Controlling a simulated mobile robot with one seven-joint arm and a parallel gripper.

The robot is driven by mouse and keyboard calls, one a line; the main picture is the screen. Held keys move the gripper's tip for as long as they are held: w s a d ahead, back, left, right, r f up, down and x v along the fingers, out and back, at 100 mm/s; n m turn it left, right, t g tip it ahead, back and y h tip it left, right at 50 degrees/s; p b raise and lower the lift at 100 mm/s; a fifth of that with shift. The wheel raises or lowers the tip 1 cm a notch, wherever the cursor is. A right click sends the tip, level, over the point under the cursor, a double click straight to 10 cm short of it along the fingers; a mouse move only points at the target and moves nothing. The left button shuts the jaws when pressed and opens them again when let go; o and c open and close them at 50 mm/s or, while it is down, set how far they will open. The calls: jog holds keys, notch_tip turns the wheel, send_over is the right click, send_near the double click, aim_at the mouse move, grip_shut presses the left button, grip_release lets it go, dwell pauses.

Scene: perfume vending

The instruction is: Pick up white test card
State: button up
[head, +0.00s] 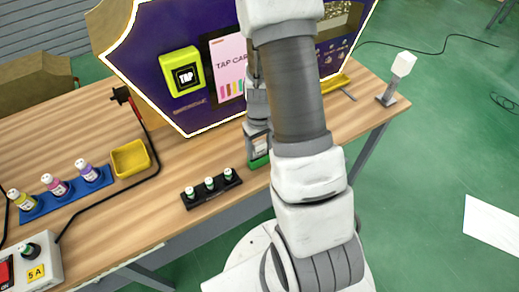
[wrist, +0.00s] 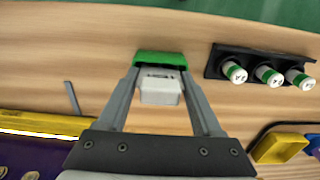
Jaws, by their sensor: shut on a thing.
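The white test card (wrist: 160,90) sits between the two fingers of my gripper (wrist: 160,74) in the wrist view, with small dark print on its face. A green piece (wrist: 159,58) adjoins its far end; I cannot tell whether it is part of the card or a separate holder. In the head view my gripper (head: 257,140) points down over the wooden table, partly hidden by my arm, with the green piece (head: 259,161) at its tips. My gripper is shut on the card. Whether the card touches the table is unclear.
A black rack (head: 211,188) with three white-and-green vials stands close by on the left. A yellow tray (head: 130,158) and a blue rack (head: 68,194) with bottles stand further left. The purple vending panel (head: 150,45) rises behind. A yellow trough (head: 334,86) lies at the back right.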

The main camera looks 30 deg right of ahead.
jog(key=shift+c, duration=0.7)
